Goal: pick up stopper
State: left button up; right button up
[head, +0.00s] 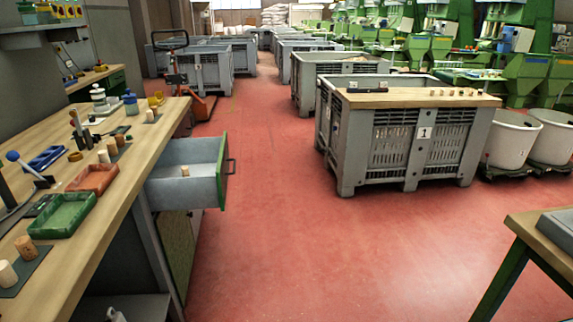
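Several cork stoppers are in view. One small stopper (185,171) stands inside the open grey drawer (178,158) of the left workbench. A brown stopper (25,247) and a paler one (8,273) stand on a dark mat at the near left of the bench. Two more stoppers, one pale (104,156) and one browner (112,147), stand farther back, and another (149,115) is near the bench's far end. Small dark and light pieces (459,92) on the board over the grey crate may be stoppers. Neither of my grippers is in view.
The drawer juts into the aisle. The red floor (270,240) is clear up to the grey crate (385,145); a table corner (525,222) stands at right.

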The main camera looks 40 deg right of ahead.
aim_at(185, 172)
jog(key=z, duration=1.45)
jog(key=i, duration=2.4)
jog(key=u, duration=2.4)
